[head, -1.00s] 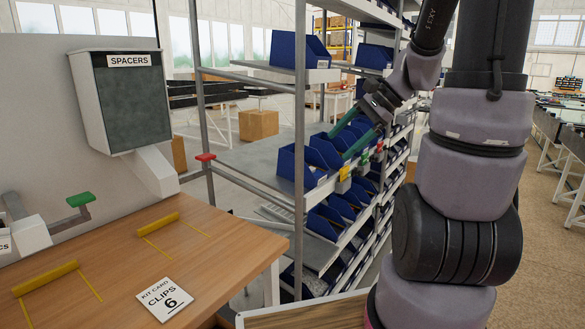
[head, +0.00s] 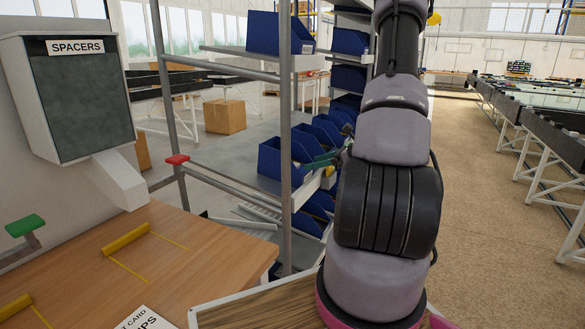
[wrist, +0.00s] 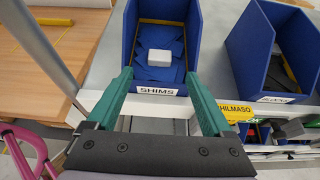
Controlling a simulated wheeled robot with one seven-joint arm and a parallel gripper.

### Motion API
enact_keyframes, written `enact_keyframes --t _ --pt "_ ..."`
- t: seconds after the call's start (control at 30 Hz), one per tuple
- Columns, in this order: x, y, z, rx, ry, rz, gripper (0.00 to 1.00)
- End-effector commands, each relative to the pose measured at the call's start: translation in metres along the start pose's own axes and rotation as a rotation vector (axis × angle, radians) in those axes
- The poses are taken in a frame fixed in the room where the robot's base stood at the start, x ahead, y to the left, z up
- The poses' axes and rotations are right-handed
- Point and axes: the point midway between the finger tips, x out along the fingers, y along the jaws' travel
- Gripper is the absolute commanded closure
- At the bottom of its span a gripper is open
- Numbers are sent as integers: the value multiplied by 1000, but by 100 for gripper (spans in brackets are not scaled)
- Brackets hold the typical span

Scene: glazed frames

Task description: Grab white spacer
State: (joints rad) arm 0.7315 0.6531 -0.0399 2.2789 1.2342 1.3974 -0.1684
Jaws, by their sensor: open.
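A small white block (wrist: 159,58), which looks like the white spacer, lies on dark blue flat pieces in a blue bin (wrist: 194,35) labelled SHIMS in the wrist view. My gripper (wrist: 160,80) is open with its two green fingers apart. The fingers reach toward the bin's front, one on each side of the SHIMS label, with nothing between them. In the head view my gripper (head: 322,160) is small and partly hidden by my arm, at the shelf bins. The white block cannot be seen in the head view.
Another blue bin (wrist: 240,50) stands to the right in the wrist view. A grey shelf post (head: 286,130) stands close to the bins. A SPACERS dispenser (head: 72,95) hangs above the wooden bench (head: 190,265) at left. Open floor (head: 480,230) lies to the right.

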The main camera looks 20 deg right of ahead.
Motion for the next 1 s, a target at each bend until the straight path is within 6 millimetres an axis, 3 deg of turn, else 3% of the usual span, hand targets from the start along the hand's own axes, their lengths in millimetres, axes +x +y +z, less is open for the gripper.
enact_keyframes --t 0.23,0.5,0.8,1.0 --pt "21 1 0 -1 1 2 15" --pt "59 1 -1 -1 1 2 15" --pt "64 0 -1 -1 1 0 15" --pt "64 0 -1 -1 1 1 92"
